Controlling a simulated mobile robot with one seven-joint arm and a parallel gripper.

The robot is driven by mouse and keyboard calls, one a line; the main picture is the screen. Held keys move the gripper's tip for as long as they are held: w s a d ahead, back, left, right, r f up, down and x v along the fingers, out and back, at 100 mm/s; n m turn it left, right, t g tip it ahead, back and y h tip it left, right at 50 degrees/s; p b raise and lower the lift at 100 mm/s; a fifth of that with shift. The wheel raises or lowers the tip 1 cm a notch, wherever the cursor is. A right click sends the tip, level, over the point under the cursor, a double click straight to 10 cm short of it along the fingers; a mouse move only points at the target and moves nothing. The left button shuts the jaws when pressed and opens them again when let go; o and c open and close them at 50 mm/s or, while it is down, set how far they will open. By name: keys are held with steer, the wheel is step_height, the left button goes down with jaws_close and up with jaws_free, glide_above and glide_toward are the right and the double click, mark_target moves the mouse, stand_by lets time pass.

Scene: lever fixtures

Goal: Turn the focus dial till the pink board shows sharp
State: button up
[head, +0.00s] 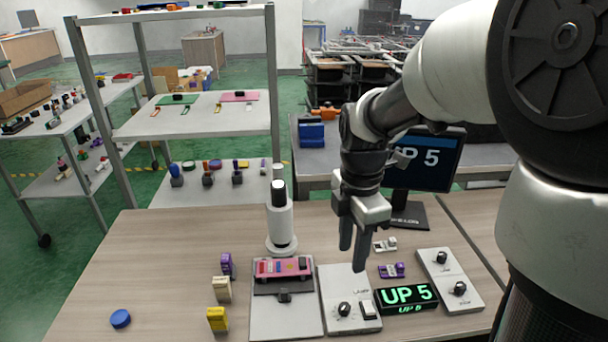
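The pink board (283,268) lies on a grey stand (285,322) below a white upright scope tube (280,222). A white panel at the right has two black dials, an upper one (441,258) and a lower one (460,288); their labels are too small to read surely. Another white panel in the middle has a black dial (344,309) and a rocker switch (368,310). My gripper (352,256) hangs pointing down above the middle panel's far end. Its fingers are apart with nothing between them, and it touches no dial.
A monitor (420,165) behind my arm shows "UP 5", partly hidden. A black display box (405,298) reads a green "UP 5". Small purple (392,270), cream (222,289) and yellow (217,319) blocks and a blue disc (121,318) lie on the table. The left front is mostly clear.

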mark_target(344, 306)
step_height(344, 306, down, 18)
steer(key=b, duration=0.5)
steer(key=shift+r, duration=0.2)
steer(key=shift+c, duration=0.5)
jaws_close()
